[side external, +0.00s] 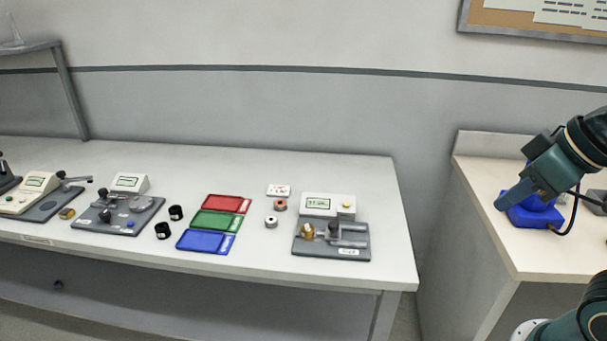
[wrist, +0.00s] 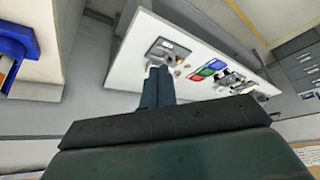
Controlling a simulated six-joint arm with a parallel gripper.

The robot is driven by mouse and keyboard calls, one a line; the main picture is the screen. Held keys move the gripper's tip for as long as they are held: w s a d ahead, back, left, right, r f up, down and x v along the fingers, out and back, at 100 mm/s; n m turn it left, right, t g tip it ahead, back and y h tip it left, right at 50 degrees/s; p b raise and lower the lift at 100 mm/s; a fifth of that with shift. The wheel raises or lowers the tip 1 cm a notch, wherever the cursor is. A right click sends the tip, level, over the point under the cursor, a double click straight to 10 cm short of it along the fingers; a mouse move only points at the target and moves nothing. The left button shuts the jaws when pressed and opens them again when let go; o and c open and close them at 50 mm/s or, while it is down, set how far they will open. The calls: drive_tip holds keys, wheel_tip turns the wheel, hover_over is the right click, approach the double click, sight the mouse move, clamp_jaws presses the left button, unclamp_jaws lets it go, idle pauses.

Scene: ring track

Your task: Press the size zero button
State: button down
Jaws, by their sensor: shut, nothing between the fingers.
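A grey gauge station (side external: 350,244) with a white display box (side external: 318,203) stands at the right end of the long bench. A small yellow button (side external: 346,205) sits on its box. No button label is readable, so I cannot tell which is size zero. My gripper (side external: 502,204) is shut and empty, far right of the stations, over the side counter. In the wrist view its fingers (wrist: 158,72) point towards the bench, with the right-end station (wrist: 168,48) beyond.
Red (side external: 227,203), green (side external: 216,221) and blue (side external: 206,241) trays lie mid-bench, with black rings (side external: 163,230) left and metal rings (side external: 271,221) right. A blue holder (side external: 535,213) is beside my gripper on the side counter (side external: 515,250). A gap separates counter and bench (side external: 375,175).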

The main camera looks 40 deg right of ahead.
drive_tip(key=shift+w, duration=0.15)
drive_tip(key=m+t+h, duration=0.1)
drive_tip(key=m+t, duration=0.2)
drive_tip(key=m, duration=0.8)
hover_over(346, 205)
wheel_tip(346, 205, down, 16)
drive_tip(key=shift+s+d, duration=0.15)
drive_tip(key=shift+s, duration=0.2)
drive_tip(key=shift+f, duration=0.2)
drive_tip(key=shift+f, duration=4.3)
